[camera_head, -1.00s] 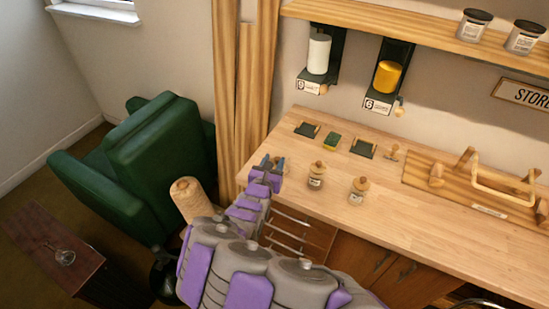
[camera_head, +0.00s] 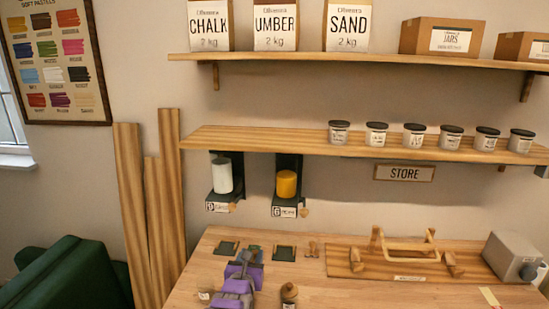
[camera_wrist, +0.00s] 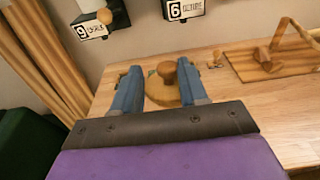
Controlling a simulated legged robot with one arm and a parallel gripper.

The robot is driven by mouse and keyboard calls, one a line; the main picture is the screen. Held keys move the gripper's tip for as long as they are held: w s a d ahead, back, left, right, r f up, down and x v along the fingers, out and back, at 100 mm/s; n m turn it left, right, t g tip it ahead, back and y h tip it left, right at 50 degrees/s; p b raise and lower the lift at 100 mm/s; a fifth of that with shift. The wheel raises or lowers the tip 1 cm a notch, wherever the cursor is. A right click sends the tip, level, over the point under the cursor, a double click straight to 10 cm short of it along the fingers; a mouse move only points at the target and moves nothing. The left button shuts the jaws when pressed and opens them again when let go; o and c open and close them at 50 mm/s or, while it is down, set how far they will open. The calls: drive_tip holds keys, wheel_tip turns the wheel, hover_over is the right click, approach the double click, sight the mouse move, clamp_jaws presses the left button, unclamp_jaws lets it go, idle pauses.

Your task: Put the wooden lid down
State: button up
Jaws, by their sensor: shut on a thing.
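The wooden lid (camera_wrist: 163,90), a round pale disc with a darker knob, shows between the two blue fingers of my gripper (camera_wrist: 160,70) in the wrist view. My gripper is shut on it, over the wooden worktop. In the head view my gripper (camera_head: 251,256) is at the lower middle, between two dark square pads, the left pad (camera_head: 228,247) and the right pad (camera_head: 284,253). The lid cannot be made out in the head view. A small jar (camera_head: 205,296) stands left of my arm, partly cut off. A jar with a wooden knobbed lid (camera_head: 289,292) stands to the right.
A wooden rack with a handle (camera_head: 385,264) and a grey box (camera_head: 512,256) stand to the right on the worktop (camera_head: 330,292). Dispensers with a white roll (camera_head: 223,175) and a yellow roll (camera_head: 287,184) hang above the pads. A small wooden piece (camera_head: 313,248) lies right of the pads.

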drive_tip(key=s+d+r+m+h, duration=0.1)
drive_tip(key=d+r, duration=0.2)
drive_tip(key=d, duration=0.7)
drive_tip(key=s+d+r+m+h+b, duration=0.1)
drive_tip(key=d+r, duration=0.2)
drive_tip(key=d, duration=0.8)
drive_tip(key=shift+s+r+g+h, duration=0.15)
drive_tip(key=shift+g+h, duration=0.15)
drive_tip(key=shift+h, duration=0.1)
drive_tip(key=shift+d, duration=0.1)
